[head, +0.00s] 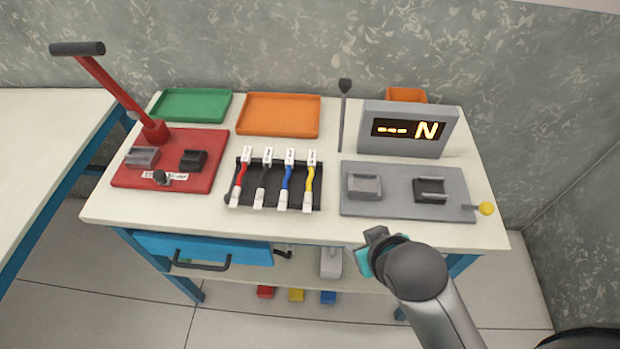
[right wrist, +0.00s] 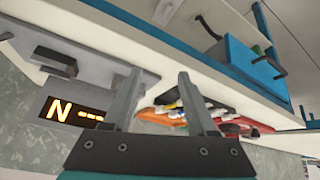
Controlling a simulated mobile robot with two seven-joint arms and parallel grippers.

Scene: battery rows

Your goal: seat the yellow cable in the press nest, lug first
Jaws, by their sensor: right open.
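The yellow cable (head: 310,180) lies at the right end of a row of cables on a black rack (head: 234,178) in the head view. A white tag sits at its far end and a pale connector at its near end. The red press (head: 180,182) stands on the left with its lever raised; it carries a grey nest (head: 142,157) and a black nest (head: 193,160), both looking empty. My right gripper (head: 371,244) is off the table's front edge, right of the cable and apart from it. In the right wrist view its jaws (right wrist: 158,100) are open and empty. My left gripper is out of view.
Red, black and blue cables (head: 287,182) lie beside the yellow one. Right of the rack is a grey plate (head: 400,207) with two blocks and a yellow knob, below a display (head: 408,130). Green (head: 190,105) and orange (head: 278,115) trays stand behind. A blue drawer (head: 200,248) hangs below.

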